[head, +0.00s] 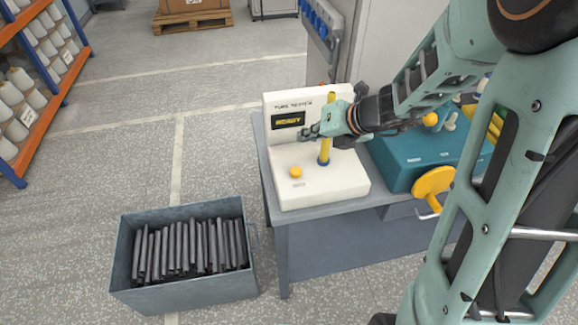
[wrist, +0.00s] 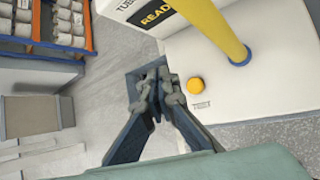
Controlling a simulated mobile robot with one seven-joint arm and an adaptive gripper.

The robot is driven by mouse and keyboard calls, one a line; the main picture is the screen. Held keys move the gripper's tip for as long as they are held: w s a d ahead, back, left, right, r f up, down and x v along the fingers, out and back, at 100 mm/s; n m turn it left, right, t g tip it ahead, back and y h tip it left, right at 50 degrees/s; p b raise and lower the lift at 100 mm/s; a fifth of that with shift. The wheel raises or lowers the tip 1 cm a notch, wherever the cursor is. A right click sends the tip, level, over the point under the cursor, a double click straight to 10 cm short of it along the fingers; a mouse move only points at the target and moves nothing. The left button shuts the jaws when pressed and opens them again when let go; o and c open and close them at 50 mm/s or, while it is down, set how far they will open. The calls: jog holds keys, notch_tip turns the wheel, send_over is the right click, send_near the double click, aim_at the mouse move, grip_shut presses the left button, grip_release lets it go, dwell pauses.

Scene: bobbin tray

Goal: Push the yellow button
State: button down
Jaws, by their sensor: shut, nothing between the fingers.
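The yellow button (head: 296,172) is a small round knob on the flat top of the white tube tester (head: 330,190), near its left front. It also shows in the wrist view (wrist: 195,85), to the right of the fingertips. My gripper (head: 309,133) is shut and empty. It is in front of the tester's upright panel, above and behind the button in the head view, and apart from it. A yellow tube (wrist: 215,28) stands upright in a blue ring on the tester, close to my gripper. The panel's display (head: 289,120) reads READY.
The tester stands on a grey bench (head: 300,245) beside a teal machine (head: 415,160) with a yellow handwheel (head: 433,182). A grey metal bin (head: 185,290) of dark tubes is on the floor at front left. A rack of bobbins (head: 28,110) stands at far left.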

aim_at(298, 171)
jog(key=shift+s+a+f, duration=0.1)
jog(key=shift+a+f, duration=0.15)
jog(key=shift+a, duration=0.55)
notch_tip(298, 171, down, 9)
jog(key=b, duration=0.8)
jog(key=shift+r+b, duration=0.1)
jog(key=shift+b, duration=0.2)
dwell(0.8)
jog(key=shift+f, duration=0.4)
jog(key=shift+f+b, duration=0.6)
jog(key=shift+b, duration=0.15)
dwell(0.3)
jog(key=shift+r, duration=0.1)
jog(key=shift+r+p, duration=0.9)
jog(key=shift+p, duration=0.15)
